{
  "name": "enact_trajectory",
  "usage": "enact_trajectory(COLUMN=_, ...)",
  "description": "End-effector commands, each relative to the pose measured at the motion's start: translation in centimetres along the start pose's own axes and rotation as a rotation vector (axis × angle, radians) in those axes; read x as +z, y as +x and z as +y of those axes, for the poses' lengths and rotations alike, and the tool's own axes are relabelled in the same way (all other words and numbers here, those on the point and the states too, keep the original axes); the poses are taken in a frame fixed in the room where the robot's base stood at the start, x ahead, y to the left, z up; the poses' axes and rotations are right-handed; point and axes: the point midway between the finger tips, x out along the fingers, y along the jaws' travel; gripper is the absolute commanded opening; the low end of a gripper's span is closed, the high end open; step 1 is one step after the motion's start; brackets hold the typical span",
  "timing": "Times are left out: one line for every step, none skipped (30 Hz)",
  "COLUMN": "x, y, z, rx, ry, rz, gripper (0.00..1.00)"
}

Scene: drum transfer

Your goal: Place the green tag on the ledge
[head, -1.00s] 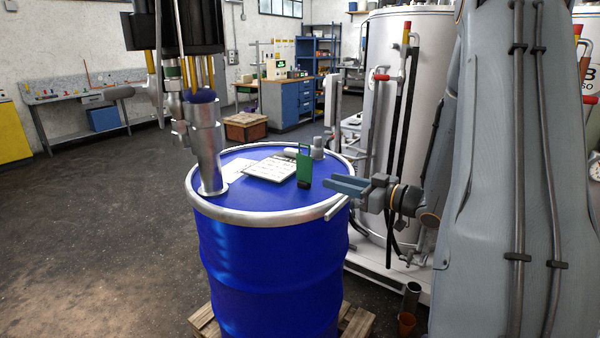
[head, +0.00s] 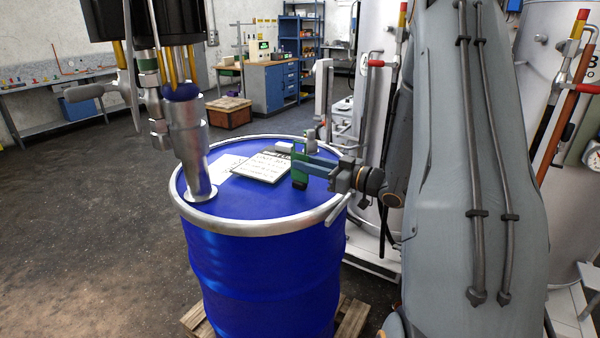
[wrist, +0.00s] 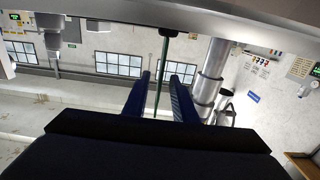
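The green tag (head: 299,168) stands upright on the blue drum's lid (head: 250,199), toward its right side. My gripper (head: 311,167) reaches in from the right with its blue fingers level at the tag. In the wrist view the tag shows edge-on as a thin green strip (wrist: 162,75) between the two fingers (wrist: 160,95). There is a visible gap on each side of it, so the gripper is open around the tag and not closed on it. I cannot make out which surface is the ledge.
A metal pipe (head: 187,140) stands at the lid's left. A small grey fitting (head: 310,142) is behind the tag. A workbench (head: 268,86) stands far back.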

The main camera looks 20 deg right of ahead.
Motion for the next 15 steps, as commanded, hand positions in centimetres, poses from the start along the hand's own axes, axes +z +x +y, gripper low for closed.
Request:
enact_trajectory(x=-0.2, y=0.7, z=0.0, rx=-0.002, ry=0.0, rz=0.0, gripper=0.25)
enact_trajectory(x=-0.2, y=1.1, z=0.0, rx=-0.002, ry=0.0, rz=0.0, gripper=0.25)
enact_trajectory(x=-0.1, y=1.6, z=0.0, rx=-0.002, ry=0.001, rz=0.0, gripper=0.25)
enact_trajectory(x=-0.1, y=1.8, z=-0.1, rx=-0.002, ry=0.001, rz=0.0, gripper=0.25)
enact_trajectory(x=-0.1, y=2.1, z=0.0, rx=-0.001, ry=0.001, rz=0.0, gripper=0.25)
enact_trajectory(x=-0.1, y=2.3, z=0.0, rx=0.0, ry=0.0, rz=0.001, gripper=0.25)
enact_trajectory(x=-0.1, y=2.4, z=0.0, rx=0.001, ry=0.0, rz=0.001, gripper=0.25)
enact_trajectory(x=-0.1, y=2.4, z=0.1, rx=0.001, ry=0.0, rz=0.001, gripper=0.25)
enact_trajectory(x=0.0, y=2.5, z=0.1, rx=0.002, ry=0.0, rz=0.001, gripper=0.25)
enact_trajectory(x=0.0, y=2.5, z=0.1, rx=0.002, ry=0.0, rz=0.001, gripper=0.25)
enact_trajectory(x=0.0, y=2.4, z=0.1, rx=0.002, ry=0.0, rz=0.001, gripper=0.25)
enact_trajectory(x=0.0, y=2.4, z=0.1, rx=0.002, ry=0.0, rz=0.001, gripper=0.25)
enact_trajectory(x=0.0, y=2.4, z=0.1, rx=0.002, ry=0.0, rz=0.001, gripper=0.25)
enact_trajectory(x=0.0, y=2.4, z=0.1, rx=0.002, ry=0.0, rz=0.001, gripper=0.25)
enact_trajectory(x=0.0, y=2.4, z=0.1, rx=0.002, ry=0.0, rz=0.001, gripper=0.18)
